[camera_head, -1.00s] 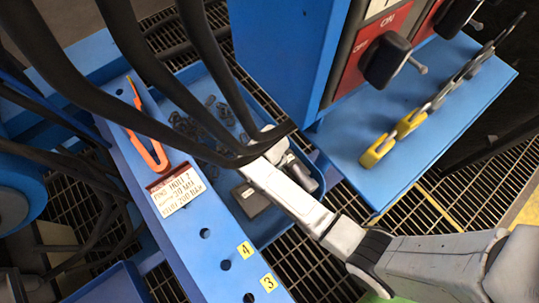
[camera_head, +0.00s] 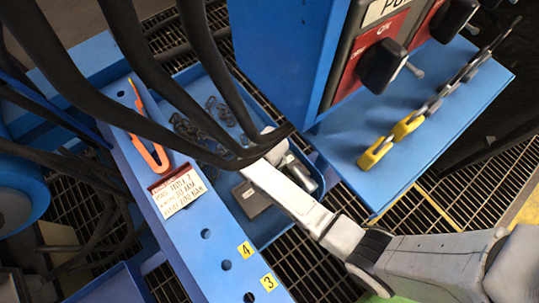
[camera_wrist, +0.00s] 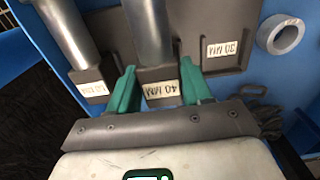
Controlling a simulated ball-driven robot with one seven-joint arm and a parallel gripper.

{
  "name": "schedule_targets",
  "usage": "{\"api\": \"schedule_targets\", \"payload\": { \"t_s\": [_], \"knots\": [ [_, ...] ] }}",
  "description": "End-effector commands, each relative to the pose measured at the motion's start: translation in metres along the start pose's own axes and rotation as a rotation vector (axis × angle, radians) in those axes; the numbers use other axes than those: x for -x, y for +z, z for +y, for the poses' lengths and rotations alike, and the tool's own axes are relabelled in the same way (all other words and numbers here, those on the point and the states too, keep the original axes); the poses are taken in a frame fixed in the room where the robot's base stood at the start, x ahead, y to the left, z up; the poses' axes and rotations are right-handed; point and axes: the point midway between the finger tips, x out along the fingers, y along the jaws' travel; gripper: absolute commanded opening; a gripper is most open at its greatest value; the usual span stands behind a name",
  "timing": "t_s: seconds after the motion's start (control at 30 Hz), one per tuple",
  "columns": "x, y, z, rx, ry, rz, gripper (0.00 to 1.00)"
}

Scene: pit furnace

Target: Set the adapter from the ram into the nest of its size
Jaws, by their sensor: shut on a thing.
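In the wrist view my gripper (camera_wrist: 158,68) has its green fingers on either side of a dark block labelled 40 MM, and is shut on it. A silver cylinder, the adapter (camera_wrist: 150,30), rises from this block. To the left a second silver cylinder (camera_wrist: 66,28) stands on a dark block with a partly legible label. To the right a dark plate (camera_wrist: 225,62) carries a 30 MM label and no cylinder shows on it. In the head view the fingers are hidden behind hoses; a grey block (camera_head: 250,198) lies in the blue tray (camera_head: 285,232).
Black hoses (camera_head: 180,75) cross above the tray. Dark chain links (camera_head: 205,125) lie in it. A blue beam (camera_head: 205,215) with numbered holes runs alongside. A silver ring (camera_wrist: 281,34) is at the wrist view's right.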

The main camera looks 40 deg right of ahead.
Motion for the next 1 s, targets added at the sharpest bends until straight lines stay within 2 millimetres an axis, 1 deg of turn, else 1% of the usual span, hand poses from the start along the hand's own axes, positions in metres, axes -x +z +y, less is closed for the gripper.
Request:
{"api": "schedule_targets", "payload": {
  "t_s": [0.27,1.0],
  "knots": [
    [-0.001,-0.001,0.0,0.0,0.0,0.003,0.0],
    [-0.016,-0.002,0.0,0.0,0.0,0.003,0.0]
  ]
}}
